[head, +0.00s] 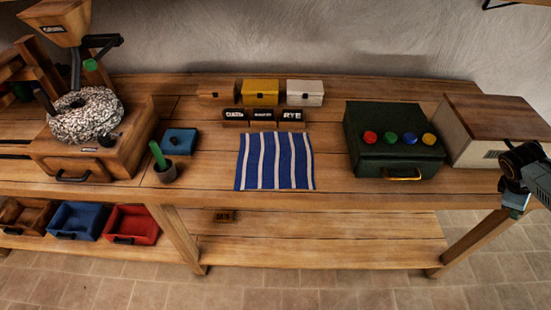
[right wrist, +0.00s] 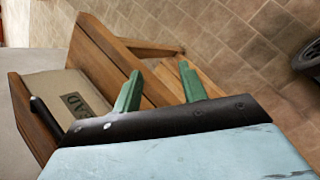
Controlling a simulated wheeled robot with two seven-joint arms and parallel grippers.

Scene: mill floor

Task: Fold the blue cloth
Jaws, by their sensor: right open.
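The blue cloth with white stripes (head: 275,162) lies flat and spread out on the wooden workbench (head: 340,184), near its front edge in the middle of the head view. My right gripper (head: 513,211) is at the far right, beyond the bench's right front corner and well away from the cloth. In the right wrist view its two green fingers (right wrist: 158,82) stand apart with nothing between them. The cloth is not in the right wrist view. My left gripper is not in view.
Behind the cloth stand dark labelled blocks (head: 263,115) and small boxes (head: 261,92). A dark green box with coloured knobs (head: 395,163) and a wooden-lidded box (head: 478,145) stand right. A blue box (head: 179,141), a small pot (head: 164,172) and a grain mill (head: 95,150) stand left.

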